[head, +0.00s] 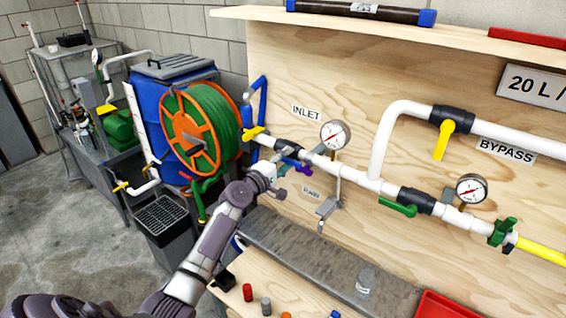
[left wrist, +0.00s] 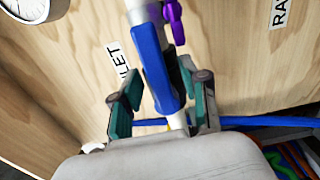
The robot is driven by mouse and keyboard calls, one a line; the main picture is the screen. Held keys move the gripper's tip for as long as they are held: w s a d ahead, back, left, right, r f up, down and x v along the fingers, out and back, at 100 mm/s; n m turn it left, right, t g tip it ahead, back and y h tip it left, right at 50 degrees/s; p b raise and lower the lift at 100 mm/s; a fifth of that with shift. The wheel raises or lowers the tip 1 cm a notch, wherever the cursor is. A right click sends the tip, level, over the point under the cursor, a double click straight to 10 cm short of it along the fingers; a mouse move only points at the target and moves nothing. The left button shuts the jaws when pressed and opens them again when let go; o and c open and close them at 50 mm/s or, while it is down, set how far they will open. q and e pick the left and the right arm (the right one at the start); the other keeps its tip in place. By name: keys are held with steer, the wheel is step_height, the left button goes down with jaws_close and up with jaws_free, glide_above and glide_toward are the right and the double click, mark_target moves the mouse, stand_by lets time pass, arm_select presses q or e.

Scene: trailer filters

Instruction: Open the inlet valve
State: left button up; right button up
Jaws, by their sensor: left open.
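The inlet valve has a blue lever (left wrist: 153,65) and a dark body (head: 287,146) on the white pipe, just below the INLET label (head: 306,113). In the left wrist view the blue lever reaches down between the two finger pads and overlaps the pipe, so its exact angle is hard to tell. My left gripper (head: 280,176) is open at the valve, and its fingers (left wrist: 162,98) stand on both sides of the lever with gaps visible. In the head view the gripper partly hides the lever's surroundings. My right gripper is not in view.
A small purple handle (left wrist: 175,22) sits close beside the lever. A pressure gauge (head: 335,135) is to the right on the pipe. A yellow handle (head: 253,133) and a green hose reel (head: 208,128) are to the left. A grey ledge (head: 320,250) runs below.

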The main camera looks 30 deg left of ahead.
arm_select(q)
steer(key=s+a, duration=0.1)
steer(key=s, duration=1.1)
steer(key=s+d+f+m+g+y, duration=0.1)
steer(key=s+f+m+g, duration=0.15)
steer(key=f, duration=0.95)
steer(key=s+d+f+m+g+y, duration=0.1)
steer(key=s+f+g, duration=0.15)
steer(key=f, duration=1.05)
steer(key=s+d+f+m+g, duration=0.2)
steer(key=s+f, duration=0.2)
steer(key=f, duration=0.4)
steer(key=s+d+f+m+g, duration=0.2)
steer(key=s+f, duration=0.3)
steer(key=f, duration=0.3)
steer(key=s+d+f+m+g, duration=0.2)
steer(key=s+d+f+m, duration=0.2)
steer(key=s, duration=0.7)
steer(key=s+d+f+m+g+b, duration=0.1)
steer(key=s+d+f+m+g, duration=0.2)
steer(key=s+f, duration=0.6)
steer(key=s+d+f+m+g, duration=0.3)
steer(key=s+d+f+m, duration=0.1)
steer(key=s, duration=1.1)
step_height(320, 180, down, 3)
steer(key=shift+d+r+m, duration=0.1)
steer(key=shift+d+m, duration=0.2)
steer(key=shift+m, duration=0.35)
